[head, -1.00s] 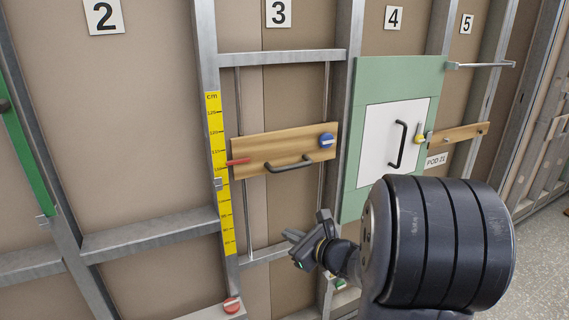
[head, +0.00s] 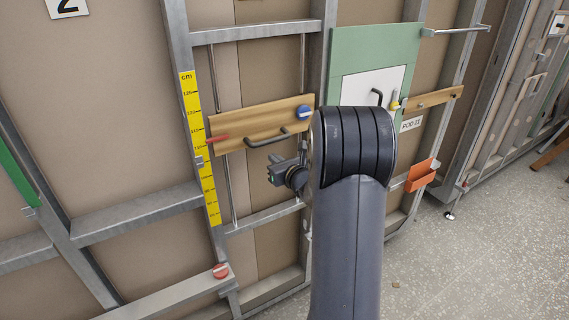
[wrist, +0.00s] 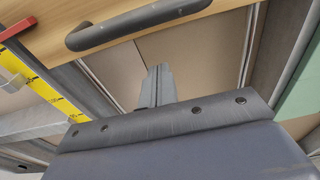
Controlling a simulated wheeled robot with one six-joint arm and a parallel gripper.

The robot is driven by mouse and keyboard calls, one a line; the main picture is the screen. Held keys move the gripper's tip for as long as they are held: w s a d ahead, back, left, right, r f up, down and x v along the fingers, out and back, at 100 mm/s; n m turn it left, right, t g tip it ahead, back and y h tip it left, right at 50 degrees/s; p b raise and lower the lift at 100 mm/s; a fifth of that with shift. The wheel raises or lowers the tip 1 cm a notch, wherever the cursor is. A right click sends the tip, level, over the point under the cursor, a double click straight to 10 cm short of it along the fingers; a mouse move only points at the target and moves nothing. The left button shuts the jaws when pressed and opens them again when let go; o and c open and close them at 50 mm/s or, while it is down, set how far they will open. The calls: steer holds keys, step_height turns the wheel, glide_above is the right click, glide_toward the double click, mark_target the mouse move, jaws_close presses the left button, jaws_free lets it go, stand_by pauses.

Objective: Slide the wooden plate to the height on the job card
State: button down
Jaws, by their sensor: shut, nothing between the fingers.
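The wooden plate (head: 237,138) spans two thin vertical rods in the head view. It carries a dark bar handle (head: 262,141), a blue knob (head: 304,112) at its right end and a red pointer (head: 218,138) at its left. The pointer reaches the yellow cm scale (head: 203,150); the exact reading is too small to tell. My gripper (head: 274,171) is shut and empty, below the handle and apart from it. In the wrist view my fingers (wrist: 158,75) point up below the handle (wrist: 115,27) and plate (wrist: 58,30). I see no readable job card.
A green board with a white panel (head: 358,90) stands right of the plate. A POD label (head: 411,124) and an orange bin (head: 421,175) are farther right. A red knob (head: 221,271) sits on a lower rail. Metal studs frame the bay; speckled floor is open at right.

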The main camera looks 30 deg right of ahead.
mark_target(266, 129)
steer(key=r, duration=0.2)
steer(key=s+r+p, duration=0.1)
steer(key=r, duration=0.1)
steer(key=shift+p, duration=0.3)
step_height(266, 129, up, 9)
steer(key=p, duration=0.3)
steer(key=shift+p, duration=0.35)
steer(key=f+b, duration=0.4)
steer(key=shift+w+f+b, duration=0.35)
steer(key=shift+w+b, duration=0.05)
steer(key=s+r, duration=0.2)
steer(key=s, duration=0.8)
steer(key=shift+d+b, duration=0.2)
steer(key=shift+b, duration=0.25)
steer(key=shift+w, duration=0.15)
